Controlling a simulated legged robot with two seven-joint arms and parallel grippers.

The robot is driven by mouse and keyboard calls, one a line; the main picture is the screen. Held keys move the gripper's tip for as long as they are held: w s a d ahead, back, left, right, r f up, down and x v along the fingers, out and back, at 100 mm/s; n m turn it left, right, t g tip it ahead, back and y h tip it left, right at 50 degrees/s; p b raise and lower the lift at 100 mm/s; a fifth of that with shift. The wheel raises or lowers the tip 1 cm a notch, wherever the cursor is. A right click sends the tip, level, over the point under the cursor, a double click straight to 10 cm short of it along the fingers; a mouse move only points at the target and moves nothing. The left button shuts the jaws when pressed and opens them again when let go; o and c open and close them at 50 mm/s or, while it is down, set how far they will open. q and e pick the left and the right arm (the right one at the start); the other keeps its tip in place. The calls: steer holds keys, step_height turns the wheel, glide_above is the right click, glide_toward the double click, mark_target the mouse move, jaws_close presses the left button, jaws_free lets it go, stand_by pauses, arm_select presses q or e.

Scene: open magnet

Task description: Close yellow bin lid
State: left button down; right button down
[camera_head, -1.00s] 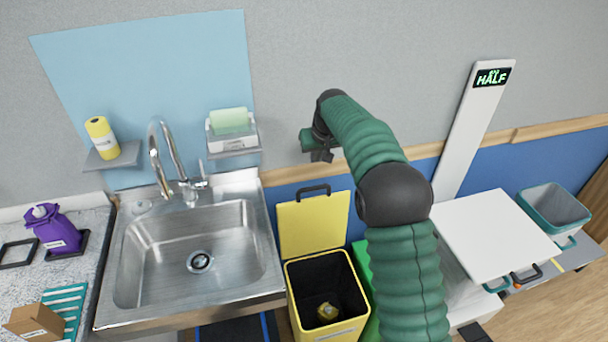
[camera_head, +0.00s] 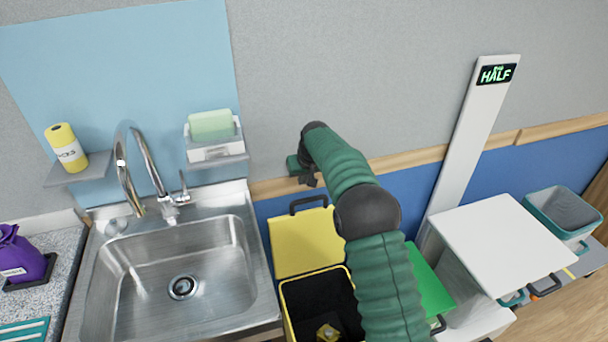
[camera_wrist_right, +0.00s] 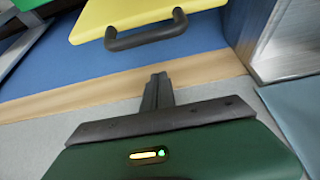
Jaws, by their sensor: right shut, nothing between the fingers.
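The yellow bin lid (camera_head: 304,243) stands raised against the wall behind the open yellow bin (camera_head: 285,301), with its black handle (camera_head: 309,203) at the top edge. My right gripper (camera_head: 307,180) is just above the handle in the head view, near the wall. In the right wrist view, the shut, empty fingers (camera_wrist_right: 158,92) point toward the lid (camera_wrist_right: 125,12) and its handle (camera_wrist_right: 147,33), with a visible gap between them. My left gripper is out of view.
A steel sink (camera_head: 170,270) is left of the bin. A soap holder (camera_head: 215,140) is on the wall.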

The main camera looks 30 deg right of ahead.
steer(key=s+f, duration=0.1)
steer(key=s+a+f, duration=0.1)
steer(key=f, duration=0.1)
steer(key=shift+s+f+b, duration=0.1)
steer(key=shift+f+b, duration=0.15)
steer(key=shift+b, duration=0.05)
stand_by(0.3)
